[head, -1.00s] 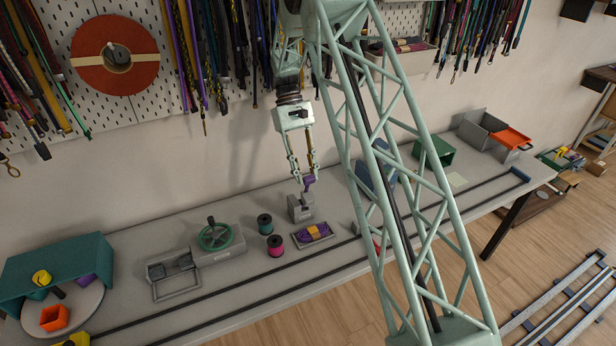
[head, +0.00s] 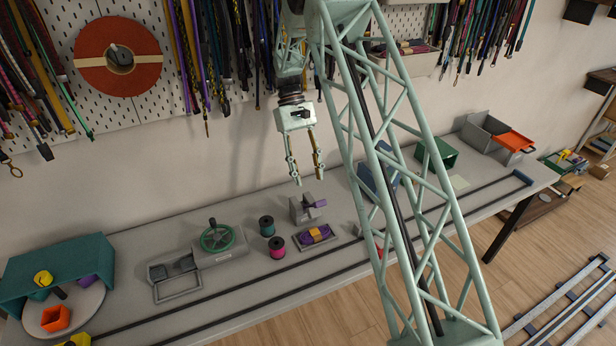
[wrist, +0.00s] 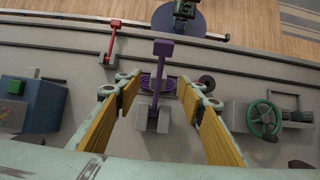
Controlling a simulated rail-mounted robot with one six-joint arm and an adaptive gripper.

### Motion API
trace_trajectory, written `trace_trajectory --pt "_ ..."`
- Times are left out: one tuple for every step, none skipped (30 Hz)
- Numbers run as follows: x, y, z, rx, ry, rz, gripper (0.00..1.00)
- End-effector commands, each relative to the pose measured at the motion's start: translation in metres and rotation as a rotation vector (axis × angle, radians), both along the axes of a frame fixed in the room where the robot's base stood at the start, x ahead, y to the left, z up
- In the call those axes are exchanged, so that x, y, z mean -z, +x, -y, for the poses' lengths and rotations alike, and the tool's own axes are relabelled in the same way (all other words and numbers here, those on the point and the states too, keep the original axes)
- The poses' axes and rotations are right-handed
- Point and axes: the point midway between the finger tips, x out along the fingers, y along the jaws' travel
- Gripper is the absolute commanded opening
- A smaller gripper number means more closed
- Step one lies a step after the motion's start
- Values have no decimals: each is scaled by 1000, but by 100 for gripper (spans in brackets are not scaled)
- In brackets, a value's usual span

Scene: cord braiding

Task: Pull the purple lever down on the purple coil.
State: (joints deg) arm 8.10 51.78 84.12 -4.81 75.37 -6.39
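The purple lever (head: 317,203) sticks out sideways from its grey block (head: 300,210), tilted over to about level. In the wrist view the purple lever (wrist: 162,52) points away from the block, over the purple coil (wrist: 150,84). I cannot tell whether the lever touches the coil. My gripper (head: 308,179) is open and empty above the block, clear of the lever. Its fingers (wrist: 161,90) stand wide on both sides of the block in the wrist view.
Green and pink spools (head: 277,247) stand left of the block, with a green handwheel (head: 216,238) beyond them. A red lever (wrist: 112,40) stands on the other side. A dark rail (head: 262,285) runs along the bench front. Cords hang on the wall behind.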

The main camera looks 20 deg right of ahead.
Motion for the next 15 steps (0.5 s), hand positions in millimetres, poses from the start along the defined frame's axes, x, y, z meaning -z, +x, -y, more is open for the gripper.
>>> trace_trajectory --pt "-4 0 0 0 0 1 36" --pt "-7 0 0 0 0 1 36" --pt "-11 0 0 0 0 1 36" --pt "-14 0 0 0 0 1 36" --pt "-17 0 0 0 0 1 36" --pt "-22 0 0 0 0 2 36" --pt "-25 0 0 0 0 2 36" --pt "-29 1 0 0 0 2 36" --pt "-35 1 0 0 0 2 36" --pt "-39 1 0 0 0 2 36" --pt "-43 1 0 0 0 3 36" --pt "-49 1 0 0 0 3 36" --pt "-53 1 0 0 0 3 36" --pt "-57 1 0 0 0 3 36" --pt "-62 1 0 0 0 2 36"
